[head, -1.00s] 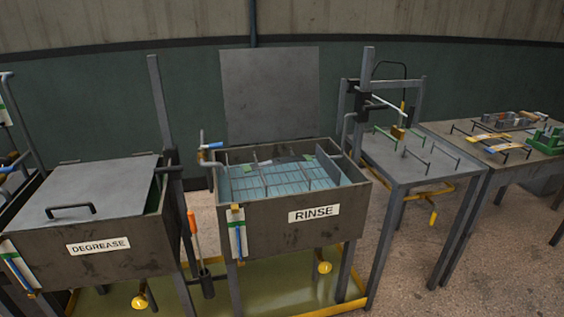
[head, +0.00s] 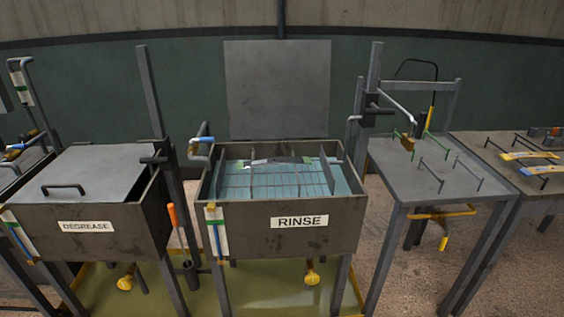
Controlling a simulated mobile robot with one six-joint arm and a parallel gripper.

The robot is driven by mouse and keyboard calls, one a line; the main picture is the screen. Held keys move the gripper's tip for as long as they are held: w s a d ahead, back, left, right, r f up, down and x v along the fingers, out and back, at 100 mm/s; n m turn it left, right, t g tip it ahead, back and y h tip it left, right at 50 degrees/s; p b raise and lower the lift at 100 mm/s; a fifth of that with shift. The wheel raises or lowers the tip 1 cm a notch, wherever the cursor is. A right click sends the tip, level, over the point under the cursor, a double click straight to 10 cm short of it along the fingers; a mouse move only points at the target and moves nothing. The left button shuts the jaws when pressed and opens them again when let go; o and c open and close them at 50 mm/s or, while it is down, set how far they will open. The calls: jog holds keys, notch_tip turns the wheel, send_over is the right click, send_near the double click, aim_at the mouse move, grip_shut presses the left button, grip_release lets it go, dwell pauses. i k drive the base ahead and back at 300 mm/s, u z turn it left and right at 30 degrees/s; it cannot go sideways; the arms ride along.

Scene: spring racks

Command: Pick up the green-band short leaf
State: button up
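A grey strip-like piece (head: 275,160) with green at its ends lies near the back of the open RINSE tank (head: 283,243). It looks like a leaf with green bands, but it is too small to be sure that it is the short leaf. The tank holds bluish liquid over a grid, and upright grey dividers stand at its right side. My gripper is not in view.
A closed DEGREASE tank (head: 105,222) with a handled lid stands to the left. A grey table (head: 430,190) with upright pegs stands to the right, then a bench with yellow-banded leaves (head: 530,156). An orange-handled tool (head: 173,218) stands between the tanks.

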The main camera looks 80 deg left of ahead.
aim_at(291, 160)
jog(key=u, duration=0.05)
jog(key=i, duration=1)
jog(key=u, duration=1.45)
jog(key=k, duration=0.25)
jog(key=u, duration=2.6)
